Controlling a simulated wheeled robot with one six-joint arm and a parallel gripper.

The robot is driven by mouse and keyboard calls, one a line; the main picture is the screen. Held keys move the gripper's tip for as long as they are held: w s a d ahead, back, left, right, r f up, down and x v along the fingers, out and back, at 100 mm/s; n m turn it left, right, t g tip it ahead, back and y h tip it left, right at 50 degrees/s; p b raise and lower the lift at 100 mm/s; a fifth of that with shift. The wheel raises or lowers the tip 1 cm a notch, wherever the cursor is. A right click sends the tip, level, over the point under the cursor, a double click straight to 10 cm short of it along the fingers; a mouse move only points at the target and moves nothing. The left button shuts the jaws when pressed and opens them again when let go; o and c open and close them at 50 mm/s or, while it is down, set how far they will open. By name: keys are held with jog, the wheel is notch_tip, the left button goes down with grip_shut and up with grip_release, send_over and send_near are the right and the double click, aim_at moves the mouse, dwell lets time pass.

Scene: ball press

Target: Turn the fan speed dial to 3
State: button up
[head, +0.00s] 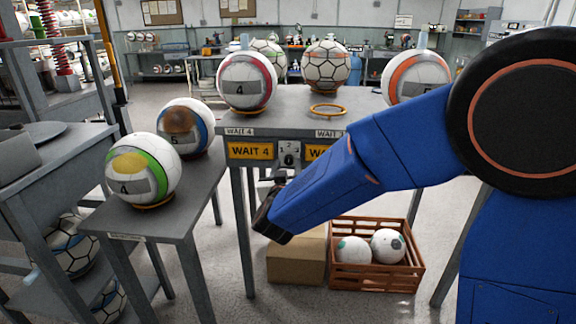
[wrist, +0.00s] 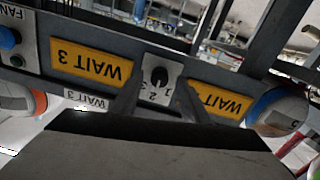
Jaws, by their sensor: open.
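The dial (head: 289,153) is a small black knob on a pale numbered plate, on the front of the grey bench between two yellow signs. In the wrist view, which looks upside down, the knob (wrist: 160,77) and plate sit between the tips of my gripper (wrist: 158,90). The fingers are dark, spread apart and empty. They stand either side of the plate; I cannot tell whether they touch it. The numbers 1, 2 and 3 show partly; the knob's setting is unclear.
Yellow signs (head: 250,151) flank the dial. A blue button (wrist: 9,38) beside a "FAN" label sits at the left of the wrist view. Several balls stand on the bench (head: 290,101) and side table (head: 190,190). A cardboard box (head: 296,258) and a ball crate (head: 372,281) are below.

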jog(key=shift+w, duration=0.55)
grip_shut()
jog(key=c, duration=1.1)
grip_release()
jog(key=shift+m, duration=0.3)
jog(key=shift+o, duration=0.2)
jog(key=m, duration=0.9)
jog(key=shift+m, duration=0.3)
